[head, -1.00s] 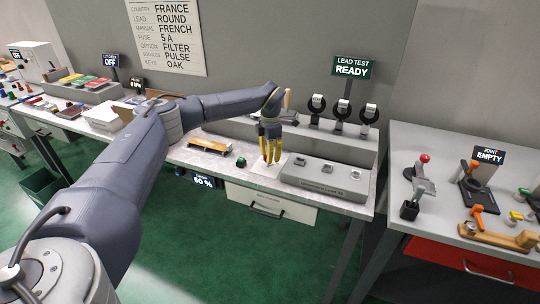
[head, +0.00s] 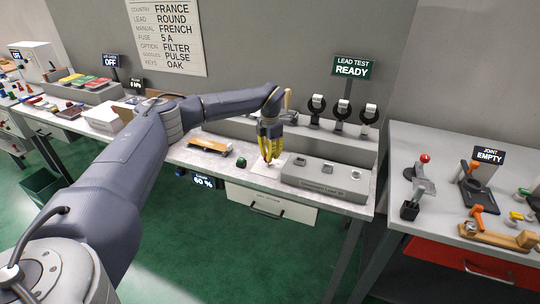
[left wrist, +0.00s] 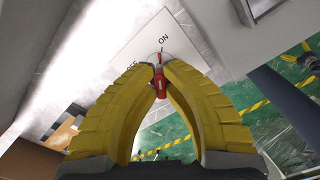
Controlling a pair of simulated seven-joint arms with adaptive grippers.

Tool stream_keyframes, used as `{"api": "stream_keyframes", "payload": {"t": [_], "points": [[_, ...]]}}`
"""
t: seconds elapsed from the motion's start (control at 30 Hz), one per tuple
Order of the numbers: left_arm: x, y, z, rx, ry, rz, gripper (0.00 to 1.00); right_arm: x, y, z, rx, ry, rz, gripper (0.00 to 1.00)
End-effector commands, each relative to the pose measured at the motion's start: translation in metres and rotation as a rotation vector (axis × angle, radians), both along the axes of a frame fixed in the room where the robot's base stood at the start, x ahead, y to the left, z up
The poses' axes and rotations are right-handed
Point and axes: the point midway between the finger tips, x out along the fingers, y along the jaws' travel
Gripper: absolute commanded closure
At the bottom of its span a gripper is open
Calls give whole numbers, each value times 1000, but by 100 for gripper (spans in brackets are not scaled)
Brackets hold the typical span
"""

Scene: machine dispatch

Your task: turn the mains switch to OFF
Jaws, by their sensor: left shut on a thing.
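The mains switch has a red handle (left wrist: 159,80), seen in the left wrist view on a white plate (left wrist: 108,62) marked ON and OFF. The handle's narrow end points towards the ON mark (left wrist: 164,39); the OFF mark (left wrist: 131,65) lies to its left. My left gripper (left wrist: 159,70) is shut on the red handle, its yellow fingers partly hiding it. In the head view the left gripper (head: 269,157) points down at the white plate (head: 258,171) on the bench, and the handle is hidden there. My right gripper is not in view.
A grey block with sockets (head: 325,186) stands just right of the gripper. A green button (head: 241,162) and a wooden-edged item (head: 212,148) lie to its left. A LEAD TEST READY sign (head: 351,67) rises at the back.

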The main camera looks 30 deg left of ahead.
Motion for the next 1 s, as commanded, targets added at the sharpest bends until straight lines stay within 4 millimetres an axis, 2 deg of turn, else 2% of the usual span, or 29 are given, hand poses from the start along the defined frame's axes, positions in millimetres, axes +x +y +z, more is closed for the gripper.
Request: {"api": "stream_keyframes", "payload": {"t": [1.0], "points": [[-1,7,-1,1,2,957,100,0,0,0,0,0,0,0]]}}
